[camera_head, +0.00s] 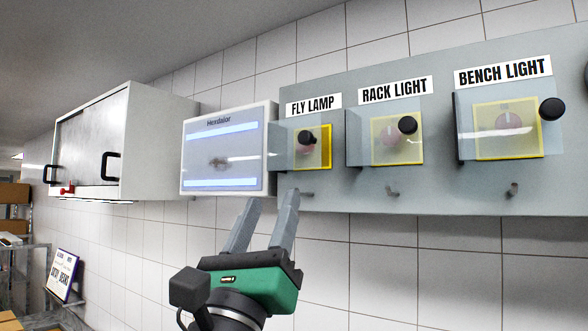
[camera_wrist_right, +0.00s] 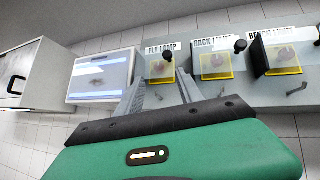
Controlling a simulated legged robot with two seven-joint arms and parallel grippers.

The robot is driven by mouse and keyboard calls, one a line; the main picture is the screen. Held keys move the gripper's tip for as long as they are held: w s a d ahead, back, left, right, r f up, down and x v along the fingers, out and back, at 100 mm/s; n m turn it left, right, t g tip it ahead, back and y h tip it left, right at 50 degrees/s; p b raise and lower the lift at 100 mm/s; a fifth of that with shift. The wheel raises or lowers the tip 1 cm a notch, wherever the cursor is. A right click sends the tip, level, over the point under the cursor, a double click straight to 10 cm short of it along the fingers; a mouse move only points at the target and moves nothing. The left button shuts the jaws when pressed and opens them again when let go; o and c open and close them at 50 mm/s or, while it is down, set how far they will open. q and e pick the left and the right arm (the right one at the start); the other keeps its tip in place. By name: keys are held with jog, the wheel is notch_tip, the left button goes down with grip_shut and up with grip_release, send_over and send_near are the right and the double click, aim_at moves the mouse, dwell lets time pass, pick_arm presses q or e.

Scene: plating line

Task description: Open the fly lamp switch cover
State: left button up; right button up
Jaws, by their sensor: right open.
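The fly lamp switch cover (camera_head: 281,148) is a clear panel with a black knob (camera_head: 306,137) near its right side. It stands in front of a yellow plate (camera_head: 326,155) with a round switch, under the FLY LAMP label (camera_head: 313,105), and looks shut. The knob also shows in the wrist view (camera_wrist_right: 168,56). My right gripper (camera_head: 272,197) is open and empty, its fingers pointing up, below and left of the knob. In the wrist view its fingertips (camera_wrist_right: 161,76) appear close to the fly lamp plate; I cannot tell the exact gap. My left gripper is not in view.
RACK LIGHT (camera_head: 398,137) and BENCH LIGHT (camera_head: 500,125) switches with similar clear covers sit to the right on the grey panel (camera_head: 436,185). Small hooks (camera_head: 392,191) stick out below. A white fly lamp box (camera_head: 222,150) and wall cabinet (camera_head: 150,140) are left. Tiled wall below is clear.

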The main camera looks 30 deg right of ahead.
jog(key=m+p, duration=0.1)
jog(key=p, duration=0.4)
send_near(304, 141)
jog(key=r, duration=0.2)
jog(key=shift+g+h, duration=0.3)
jog(key=shift+g, duration=0.1)
jog(key=p+x, duration=0.2)
jog(key=x, duration=0.1)
jog(key=w+p+x, duration=0.1)
jog(key=p+x, duration=0.1)
jog(key=x, duration=0.1)
jog(key=f+p+x, duration=0.1)
jog(key=p+x, duration=0.2)
jog(key=shift+w+d, duration=0.2)
jog(key=shift+d, duration=0.15)
jog(key=shift+r, duration=0.15)
jog(key=shift+s+a+r, duration=0.1)
jog(key=shift+s+a, duration=0.15)
jog(key=shift+s, duration=0.05)
jog(key=shift+d, duration=0.3)
jog(key=c, duration=0.8)
jog(key=shift+w, duration=0.1)
grip_shut()
